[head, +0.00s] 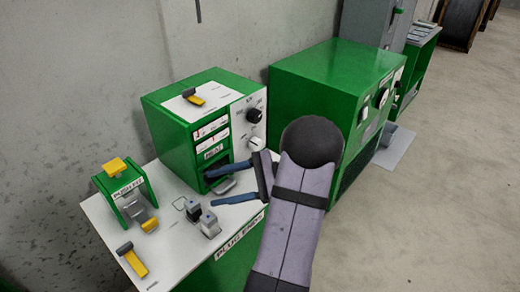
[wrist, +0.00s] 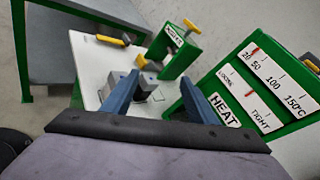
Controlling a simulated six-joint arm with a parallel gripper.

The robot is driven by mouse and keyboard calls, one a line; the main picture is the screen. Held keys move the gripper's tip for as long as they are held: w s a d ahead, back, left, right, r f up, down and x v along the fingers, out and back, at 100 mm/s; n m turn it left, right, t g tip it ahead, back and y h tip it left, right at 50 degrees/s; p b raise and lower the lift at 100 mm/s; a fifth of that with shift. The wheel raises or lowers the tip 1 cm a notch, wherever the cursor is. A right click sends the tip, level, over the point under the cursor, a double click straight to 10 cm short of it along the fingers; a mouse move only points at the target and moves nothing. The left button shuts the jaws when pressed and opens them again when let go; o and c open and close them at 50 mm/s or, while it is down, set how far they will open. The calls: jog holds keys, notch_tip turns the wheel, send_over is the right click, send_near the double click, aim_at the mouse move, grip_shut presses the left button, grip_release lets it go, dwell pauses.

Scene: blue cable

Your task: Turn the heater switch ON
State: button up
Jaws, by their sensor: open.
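A green box (head: 170,128) stands on the white-topped table in the head view. Its front has scale panels and a HEAT label (head: 213,150); the label also shows in the wrist view (wrist: 223,109). Below the label is a dark opening with a grey part (head: 223,184), partly hidden by my gripper; I cannot tell whether this is the heater switch or how it is set. My gripper (head: 210,188) is open and empty, its two blue fingers in front of the box's lower front. In the wrist view the open fingers (wrist: 159,78) point toward small grey blocks on the table.
Grey blocks (head: 209,223) stand near the fingers on the table (head: 180,255). A green stand with a yellow top (head: 115,166) and a yellow-handled tool (head: 134,262) are at left. A larger green machine (head: 315,85) is at right.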

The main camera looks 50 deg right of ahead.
jog(key=w+d+m+t+h+p, duration=0.1)
jog(key=d+m+t+h+p, duration=0.25)
jog(key=d, duration=0.75)
jog(key=m+t+h, duration=0.4)
jog(key=h, duration=0.4)
send_near(258, 146)
jog(key=shift+w+d+b, duration=0.25)
jog(key=shift+w+b, duration=0.2)
jog(key=shift+w, duration=0.5)
jog(key=shift+n, duration=0.25)
jog(key=shift+w+a+f+p, duration=0.1)
jog(key=shift+w+p, duration=0.95)
jog(key=shift+w, duration=2.65)
jog(key=c, duration=1.1)
jog(key=shift+o, duration=0.2)
